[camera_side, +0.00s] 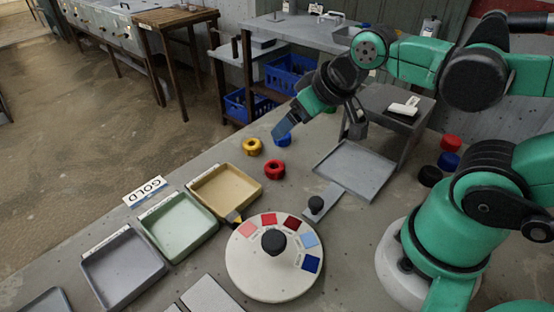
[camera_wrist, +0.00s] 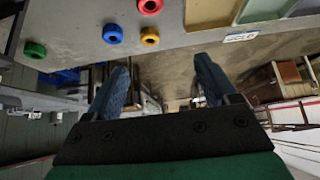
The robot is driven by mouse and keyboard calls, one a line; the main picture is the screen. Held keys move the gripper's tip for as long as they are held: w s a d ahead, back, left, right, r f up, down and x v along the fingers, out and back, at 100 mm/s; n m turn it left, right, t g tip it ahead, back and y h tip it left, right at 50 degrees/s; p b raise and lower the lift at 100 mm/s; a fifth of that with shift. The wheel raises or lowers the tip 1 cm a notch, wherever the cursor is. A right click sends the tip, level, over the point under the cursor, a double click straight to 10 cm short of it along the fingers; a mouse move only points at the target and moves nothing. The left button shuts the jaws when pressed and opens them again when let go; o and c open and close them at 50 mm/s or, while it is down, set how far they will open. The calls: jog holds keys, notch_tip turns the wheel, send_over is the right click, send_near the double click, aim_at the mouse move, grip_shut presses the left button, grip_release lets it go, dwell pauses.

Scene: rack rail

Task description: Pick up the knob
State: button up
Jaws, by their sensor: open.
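A round black knob (camera_side: 273,241) stands in the middle of a white disc (camera_side: 245,275) that carries coloured squares. A smaller black knob (camera_side: 316,204) stands on a flat grey plate to the right of the disc. The frames do not show which one is meant. My gripper (camera_side: 280,133) is up and behind both knobs, near the far edge of the bench, well apart from them. In the wrist view its two blue fingers (camera_wrist: 163,75) are spread with nothing between them. Neither knob shows in the wrist view.
Yellow (camera_side: 252,146), red (camera_side: 274,169) and blue (camera_side: 283,139) rings lie below and around my gripper. A green ring (camera_wrist: 35,50) shows in the wrist view. Trays (camera_side: 226,187) line the left, by a GOLD sign (camera_side: 146,191). A grey tray (camera_side: 354,171) and raised stand (camera_side: 397,105) lie right.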

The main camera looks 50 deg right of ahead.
jog(key=shift+o, duration=0.3)
jog(key=m+g+y, duration=0.3)
jog(key=m+g, duration=0.1)
jog(key=m, duration=2.3)
send_over(254, 143)
jog(key=s+d, duration=0.1)
jog(key=s, duration=0.1)
notch_tip(254, 143, down, 8)
jog(key=shift+d+r, duration=0.15)
jog(key=shift+r, duration=0.05)
jog(key=shift+w+f+m, duration=0.2)
jog(key=shift+f+m, duration=0.35)
jog(key=shift+m, duration=0.15)
jog(key=shift+x, duration=2.5)
jog(key=shift+d, duration=0.1)
